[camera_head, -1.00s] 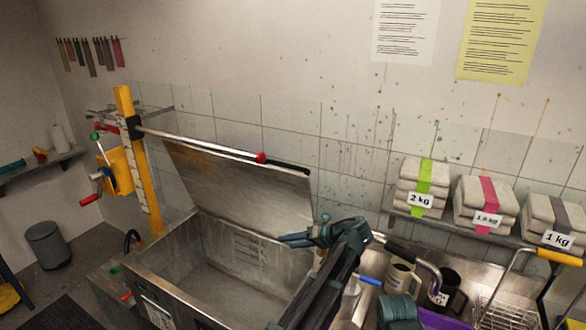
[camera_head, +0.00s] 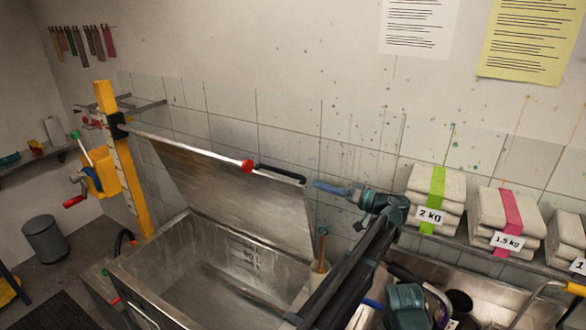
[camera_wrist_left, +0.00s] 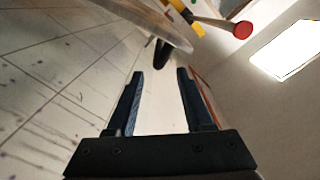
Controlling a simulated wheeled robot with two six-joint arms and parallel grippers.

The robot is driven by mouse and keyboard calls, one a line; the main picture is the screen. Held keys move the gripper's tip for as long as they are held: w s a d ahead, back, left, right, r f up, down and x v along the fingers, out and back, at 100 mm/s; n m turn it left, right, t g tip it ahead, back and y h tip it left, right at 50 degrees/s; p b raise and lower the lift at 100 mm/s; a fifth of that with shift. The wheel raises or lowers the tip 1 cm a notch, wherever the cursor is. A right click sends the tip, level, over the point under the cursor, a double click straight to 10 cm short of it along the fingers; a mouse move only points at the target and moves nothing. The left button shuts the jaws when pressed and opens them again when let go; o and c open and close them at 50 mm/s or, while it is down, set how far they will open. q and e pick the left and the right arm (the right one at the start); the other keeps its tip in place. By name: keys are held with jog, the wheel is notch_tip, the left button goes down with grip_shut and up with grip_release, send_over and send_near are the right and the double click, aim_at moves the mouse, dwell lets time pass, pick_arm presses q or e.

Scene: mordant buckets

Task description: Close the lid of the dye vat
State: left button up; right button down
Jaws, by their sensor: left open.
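The steel dye vat (camera_head: 180,228) is open, with its grey basin visible. Its lid (camera_head: 235,195) stands raised and tilted at the back, near the tiled wall. A black handle (camera_head: 282,173) runs along the lid's top edge at the right. My left gripper (camera_head: 318,186) is open and empty, just right of the handle's end. In the left wrist view, the black handle (camera_wrist_left: 162,54) lies ahead of the open fingers (camera_wrist_left: 160,75), below the lid's edge (camera_wrist_left: 140,20). It does not appear to be held. My right gripper is not in view.
A yellow post (camera_head: 138,185) with a crank stands left of the vat, and a red-tipped bar (camera_head: 190,147) reaches from it along the lid's top. Labelled bundles (camera_head: 433,195) sit on a shelf at right. A black mug (camera_head: 459,302) stands below them.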

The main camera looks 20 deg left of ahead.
aim_at(287, 172)
pick_arm(q)
jog(key=w+a, duration=0.1)
jog(key=a, duration=0.3)
jog(key=w+a, duration=0.1)
jog(key=a, duration=0.8)
jog(key=shift+w+a+r, duration=0.1)
jog(key=shift+w+a, duration=0.2)
jog(key=shift+w, duration=0.1)
jog(key=shift+c, duration=0.4)
jog(key=shift+s, duration=0.15)
jog(key=c, duration=0.7)
grip_shut()
